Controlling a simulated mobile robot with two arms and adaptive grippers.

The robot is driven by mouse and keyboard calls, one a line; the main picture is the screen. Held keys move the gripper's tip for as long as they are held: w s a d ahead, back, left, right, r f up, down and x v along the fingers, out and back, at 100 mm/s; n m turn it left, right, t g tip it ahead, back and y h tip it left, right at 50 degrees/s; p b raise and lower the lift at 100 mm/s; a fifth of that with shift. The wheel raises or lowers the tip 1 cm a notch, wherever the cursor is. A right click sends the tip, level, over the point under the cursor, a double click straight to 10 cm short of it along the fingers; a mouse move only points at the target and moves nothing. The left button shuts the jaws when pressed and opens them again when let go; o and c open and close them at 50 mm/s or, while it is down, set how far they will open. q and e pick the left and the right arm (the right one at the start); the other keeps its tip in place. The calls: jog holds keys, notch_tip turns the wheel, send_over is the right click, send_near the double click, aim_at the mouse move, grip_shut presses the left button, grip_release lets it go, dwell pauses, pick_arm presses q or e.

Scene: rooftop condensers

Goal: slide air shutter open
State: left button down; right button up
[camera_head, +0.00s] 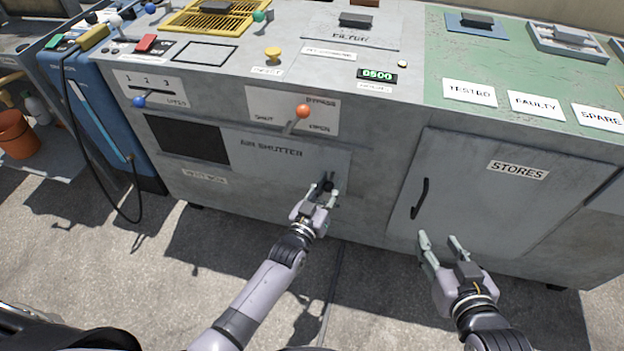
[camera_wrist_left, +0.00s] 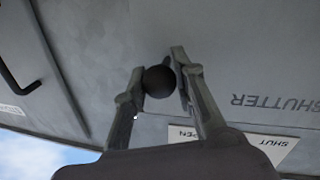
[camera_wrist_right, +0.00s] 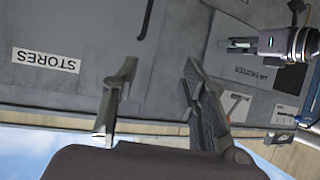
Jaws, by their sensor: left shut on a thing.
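The air shutter (camera_head: 270,170) is a grey panel on the front of the grey cabinet, marked AIR SHUTTER. A dark rectangular opening (camera_head: 187,138) shows to its left. A round black knob (camera_wrist_left: 160,81) sits near the panel's right end. My left gripper (camera_head: 324,188) is shut on this knob, one finger on each side; in the head view the fingers partly hide it. My right gripper (camera_head: 440,240) is open and empty, in front of the lower part of the STORES door (camera_head: 480,200). It also shows open in the right wrist view (camera_wrist_right: 157,85).
An orange-knobbed lever (camera_head: 302,111) on a plate marked BYPASS, SHUT and OPEN stands above the shutter. A blue-knobbed slider (camera_head: 139,101) is at upper left. The STORES door has a black handle (camera_head: 420,198). A black cable (camera_head: 88,170) hangs at left. Floor in front is clear.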

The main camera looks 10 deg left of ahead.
pick_arm(q)
jog(key=shift+s+d, duration=0.1)
jog(key=shift+d, duration=1.25)
pick_arm(e)
jog(key=shift+s+d+f+g, duration=0.4)
jog(key=shift+d+f, duration=0.1)
jog(key=shift+d, duration=0.15)
pick_arm(q)
jog(key=c, duration=1.3)
grip_release()
jog(key=shift+d, duration=0.1)
pick_arm(e)
jog(key=shift+d, duration=0.1)
pick_arm(q)
jog(key=shift+s, duration=0.25)
jog(key=v, duration=1.1)
jog(key=shift+s+a, duration=0.2)
jog(key=shift+a, duration=0.05)
